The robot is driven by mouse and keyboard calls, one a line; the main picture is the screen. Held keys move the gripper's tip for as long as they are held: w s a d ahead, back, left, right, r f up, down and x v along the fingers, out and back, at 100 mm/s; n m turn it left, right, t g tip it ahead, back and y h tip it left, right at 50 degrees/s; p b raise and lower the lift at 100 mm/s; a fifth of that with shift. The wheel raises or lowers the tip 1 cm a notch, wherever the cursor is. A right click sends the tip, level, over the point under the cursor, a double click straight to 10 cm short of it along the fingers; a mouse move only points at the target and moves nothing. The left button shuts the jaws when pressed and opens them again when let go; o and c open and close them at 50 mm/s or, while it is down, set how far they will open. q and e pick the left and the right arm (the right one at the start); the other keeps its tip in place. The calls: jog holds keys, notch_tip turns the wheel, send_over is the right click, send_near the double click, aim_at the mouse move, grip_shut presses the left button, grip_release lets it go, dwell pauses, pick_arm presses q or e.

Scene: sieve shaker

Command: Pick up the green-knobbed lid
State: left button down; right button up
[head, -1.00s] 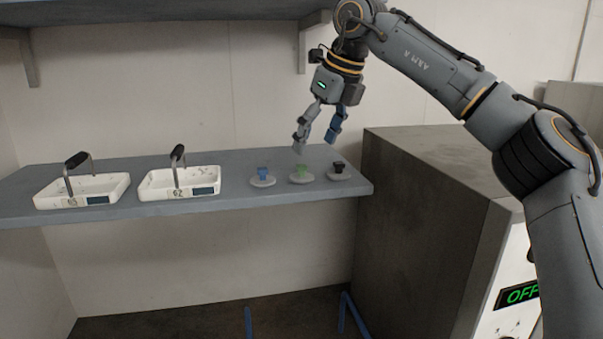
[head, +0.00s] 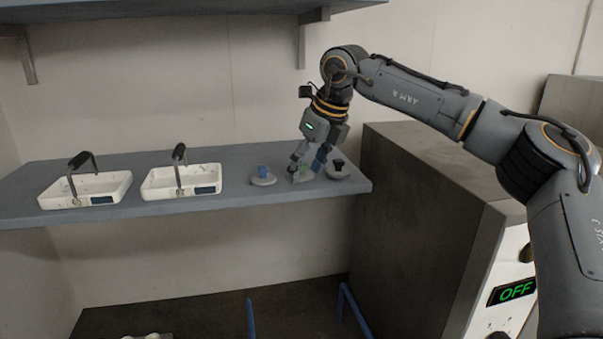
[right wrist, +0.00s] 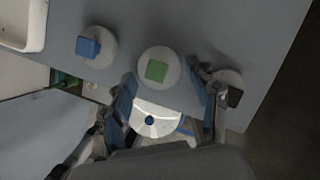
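The green-knobbed lid, a pale disc with a square green knob, sits on the shelf between two other lids. In the right wrist view the green-knobbed lid (right wrist: 158,70) shows just ahead of the fingers, its knob facing the camera. In the head view the green-knobbed lid (head: 303,171) is partly hidden by the fingers. My right gripper (head: 307,163) is open and points down over it, one finger on each side; the fingers (right wrist: 166,100) also show apart in the right wrist view. I cannot tell whether they touch the lid. My left gripper is not in view.
A blue-knobbed lid (head: 263,176) stands close on the left and a black-knobbed lid (head: 338,169) close on the right. Two white trays (head: 100,200) with handles stand further left on the grey shelf (head: 240,198). A large box-shaped machine (head: 420,195) showing OFF stands right of the shelf.

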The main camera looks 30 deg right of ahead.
jog(key=c, duration=0.4)
jog(key=shift+o, duration=0.2)
jog(key=shift+r, duration=0.15)
